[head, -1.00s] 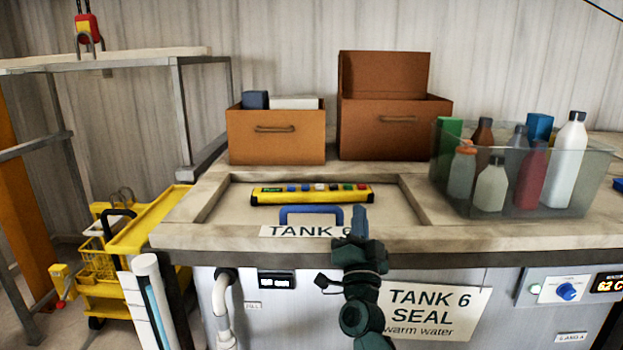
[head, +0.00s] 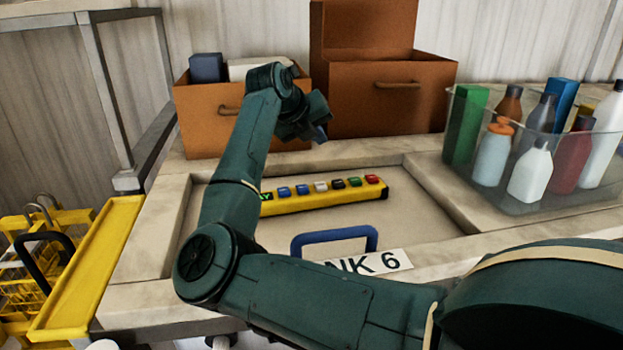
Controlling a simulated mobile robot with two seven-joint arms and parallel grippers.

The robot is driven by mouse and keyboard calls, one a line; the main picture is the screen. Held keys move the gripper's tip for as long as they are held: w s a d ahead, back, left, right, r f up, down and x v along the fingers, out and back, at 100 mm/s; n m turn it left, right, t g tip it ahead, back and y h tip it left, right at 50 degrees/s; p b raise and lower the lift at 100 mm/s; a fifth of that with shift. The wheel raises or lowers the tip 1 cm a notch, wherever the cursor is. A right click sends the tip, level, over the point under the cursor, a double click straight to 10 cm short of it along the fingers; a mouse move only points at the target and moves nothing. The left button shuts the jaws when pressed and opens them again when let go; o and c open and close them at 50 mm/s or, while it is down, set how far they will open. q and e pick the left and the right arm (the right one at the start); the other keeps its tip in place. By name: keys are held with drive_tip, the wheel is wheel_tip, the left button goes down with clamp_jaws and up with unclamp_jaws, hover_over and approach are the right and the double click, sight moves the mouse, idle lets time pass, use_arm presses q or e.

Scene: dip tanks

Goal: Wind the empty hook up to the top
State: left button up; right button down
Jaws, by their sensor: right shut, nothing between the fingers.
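A yellow control pendant (head: 325,198) with a row of coloured buttons lies on the lid of tank 6. My right arm comes in from the right, bends at the left and reaches up over the tank's left side. My right gripper (head: 318,132) is shut and empty, in front of the brown boxes and above and behind the pendant, apart from it. Part of the pendant's left end is hidden by my arm. The hook is not in view now. My left gripper is not in view.
A blue lid handle (head: 335,236) and a "TANK 6" label (head: 372,263) are partly behind my forearm. Two brown boxes (head: 390,100) stand behind. A clear bin (head: 470,190) of bottles is at the right. A yellow cart (head: 90,265) stands at the left.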

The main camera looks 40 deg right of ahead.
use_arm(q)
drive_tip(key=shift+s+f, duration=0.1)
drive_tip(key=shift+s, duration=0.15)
use_arm(e)
drive_tip(key=shift+s, duration=0.2)
drive_tip(key=b, duration=0.4)
hover_over(318, 187)
wheel_tip(318, 187, down, 7)
drive_tip(key=shift+f+b, duration=0.55)
drive_tip(key=shift+f, duration=0.15)
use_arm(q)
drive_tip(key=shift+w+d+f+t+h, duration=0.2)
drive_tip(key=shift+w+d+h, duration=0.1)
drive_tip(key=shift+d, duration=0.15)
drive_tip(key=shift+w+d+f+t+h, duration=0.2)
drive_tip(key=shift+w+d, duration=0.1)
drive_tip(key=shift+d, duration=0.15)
use_arm(e)
drive_tip(key=shift+f, duration=0.2)
use_arm(q)
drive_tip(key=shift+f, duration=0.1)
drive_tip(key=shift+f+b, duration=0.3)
drive_tip(key=shift+b, duration=0.2)
use_arm(e)
drive_tip(key=shift+f, duration=0.45)
